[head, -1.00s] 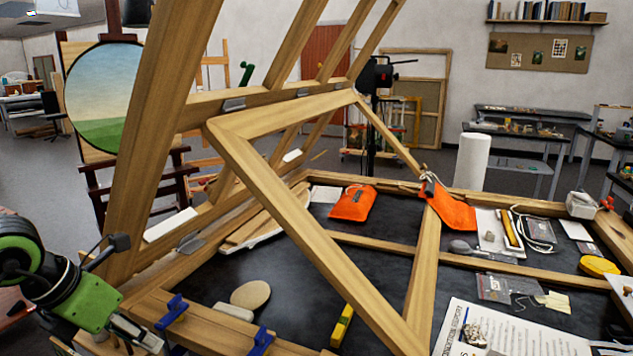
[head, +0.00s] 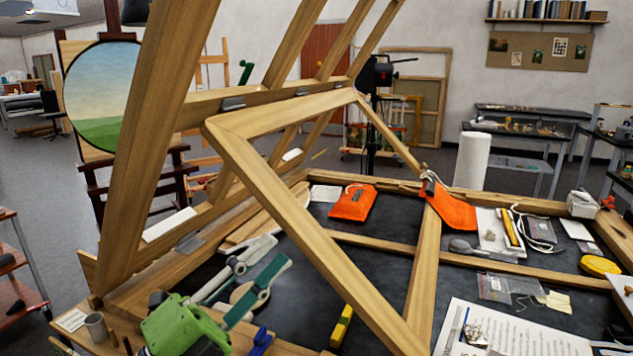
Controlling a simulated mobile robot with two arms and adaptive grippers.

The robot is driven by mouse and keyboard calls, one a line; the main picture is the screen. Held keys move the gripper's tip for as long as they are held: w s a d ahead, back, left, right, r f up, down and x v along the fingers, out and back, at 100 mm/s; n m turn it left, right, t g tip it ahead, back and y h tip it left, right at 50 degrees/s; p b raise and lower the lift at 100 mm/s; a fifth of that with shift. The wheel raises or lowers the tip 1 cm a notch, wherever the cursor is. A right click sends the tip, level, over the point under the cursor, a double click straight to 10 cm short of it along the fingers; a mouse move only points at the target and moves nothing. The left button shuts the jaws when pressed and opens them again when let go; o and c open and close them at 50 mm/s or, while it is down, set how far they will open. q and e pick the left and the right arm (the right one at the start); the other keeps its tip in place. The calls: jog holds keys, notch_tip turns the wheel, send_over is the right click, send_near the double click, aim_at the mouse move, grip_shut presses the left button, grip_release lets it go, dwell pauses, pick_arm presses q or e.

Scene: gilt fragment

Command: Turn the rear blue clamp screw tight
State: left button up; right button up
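One blue clamp (head: 261,340) shows at the near wooden edge of the bench, at the bottom of the head view. The other blue clamp is mostly or wholly hidden behind my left gripper. My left gripper (head: 272,256), with its green body at the lower left, reaches up and right over the bench. Its two fingers are apart, with nothing seen held between them. A pale round disc lies partly hidden beneath them. I cannot tell whether the gripper touches anything. My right gripper is not in view.
A tilted wooden frame (head: 300,225) stands over the dark bench top, with heavy beams behind. Orange pouches (head: 353,203), a yellow block (head: 342,325) and printed sheets (head: 490,328) lie around it. A small grey cup (head: 96,327) stands at the left corner.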

pick_arm(q)
jog(key=w+a+f+n+t+y, duration=0.45)
jog(key=a+f+n+y, duration=0.65)
jog(key=n+y, duration=0.4)
jog(key=s+a+f+n+g+y, duration=0.1)
jog(key=a+f+n+g+y, duration=0.15)
jog(key=f, duration=0.35)
jog(key=s+a+f+n+g+y, duration=0.1)
jog(key=s+f+n+g, duration=0.1)
jog(key=f+n, duration=0.25)
jog(key=s+a+f+n+g, duration=0.1)
jog(key=s+f+g, duration=0.2)
jog(key=s+f, duration=0.3)
jog(key=s+a+f+n+g, duration=0.1)
jog(key=s+f+g, duration=0.25)
jog(key=f, duration=0.55)
jog(key=s+d+f+n+g+h, duration=0.1)
jog(key=s+d+f+g, duration=0.2)
jog(key=s, duration=0.5)
jog(key=s+f+g, duration=0.3)
jog(key=s+f, duration=0.2)
jog(key=s, duration=0.2)
notch_tip(320, 180, down, 24)
jog(key=s, duration=0.1)
jog(key=s+a+f+g, duration=0.2)
jog(key=s+f, duration=1.6)
jog(key=shift+a, duration=0.4)
